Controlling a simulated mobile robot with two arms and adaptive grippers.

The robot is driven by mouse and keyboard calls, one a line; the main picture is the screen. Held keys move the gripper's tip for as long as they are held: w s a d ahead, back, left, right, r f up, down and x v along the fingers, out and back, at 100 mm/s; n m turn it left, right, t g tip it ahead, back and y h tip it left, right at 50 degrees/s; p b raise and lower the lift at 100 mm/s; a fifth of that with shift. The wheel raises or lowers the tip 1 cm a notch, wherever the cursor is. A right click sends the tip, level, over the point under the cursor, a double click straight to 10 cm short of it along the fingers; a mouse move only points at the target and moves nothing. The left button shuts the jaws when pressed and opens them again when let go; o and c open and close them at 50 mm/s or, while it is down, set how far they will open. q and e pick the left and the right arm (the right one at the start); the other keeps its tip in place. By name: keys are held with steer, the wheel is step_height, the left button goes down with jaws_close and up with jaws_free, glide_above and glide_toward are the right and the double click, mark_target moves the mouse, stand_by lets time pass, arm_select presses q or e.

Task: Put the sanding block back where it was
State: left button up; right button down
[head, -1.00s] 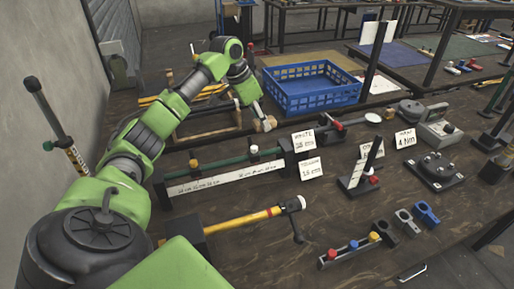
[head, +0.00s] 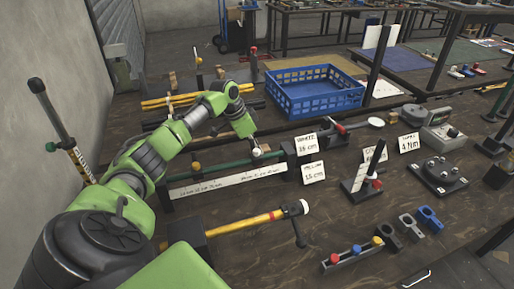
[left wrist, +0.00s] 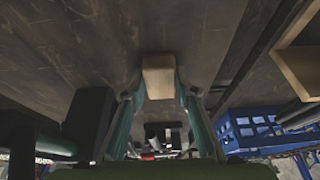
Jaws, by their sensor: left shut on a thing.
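The sanding block, a plain tan block (left wrist: 158,76), is held between the two teal fingers of my left gripper (left wrist: 160,100) in the left wrist view. In the head view my left gripper (head: 257,146) points down beside the right part of the green rail, close to its white knob. There the block is small and mostly hidden by the gripper and the knob, so I cannot tell whether it touches anything. My right gripper is not in view.
A blue crate (head: 315,103) is behind. Open wood surface shows at front right.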

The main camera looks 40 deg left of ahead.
arm_select(q)
steer(key=o, duration=1)
steer(key=shift+f, duration=0.1)
steer(key=v, duration=1.2)
steer(key=shift+r, duration=0.2)
